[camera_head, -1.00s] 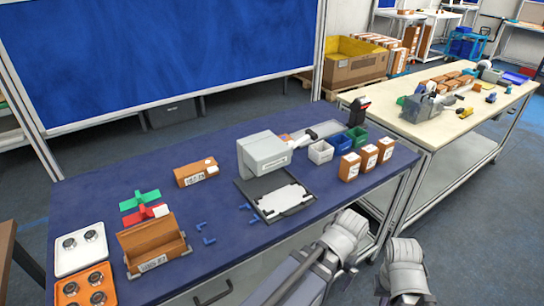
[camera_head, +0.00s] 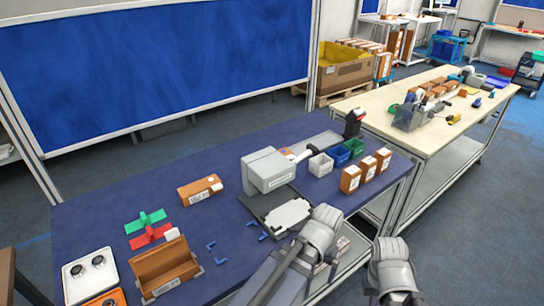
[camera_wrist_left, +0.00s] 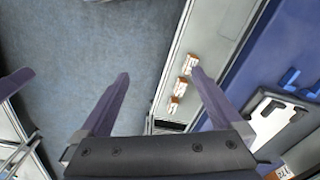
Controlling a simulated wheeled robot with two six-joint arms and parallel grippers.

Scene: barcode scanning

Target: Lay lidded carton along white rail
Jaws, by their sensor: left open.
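A brown carton (camera_head: 200,189) with a label on its side and a white patch on top lies closed on the blue table. A second brown carton (camera_head: 165,270) stands front left with its lid raised. I cannot tell which one is the lidded carton. A pale rail runs along the table edge in the left wrist view (camera_wrist_left: 246,28). My left gripper (camera_wrist_left: 160,75) is open and empty, its purple fingers spread over the floor and the table's edge. In the head view its fingertips are hidden below my left wrist. My right arm shows, but not its jaws.
A grey device (camera_head: 268,170) stands behind a black tray with a white pad (camera_head: 287,215). Three small cartons (camera_head: 367,170) stand at the right. Small blue pieces lie mid-table.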

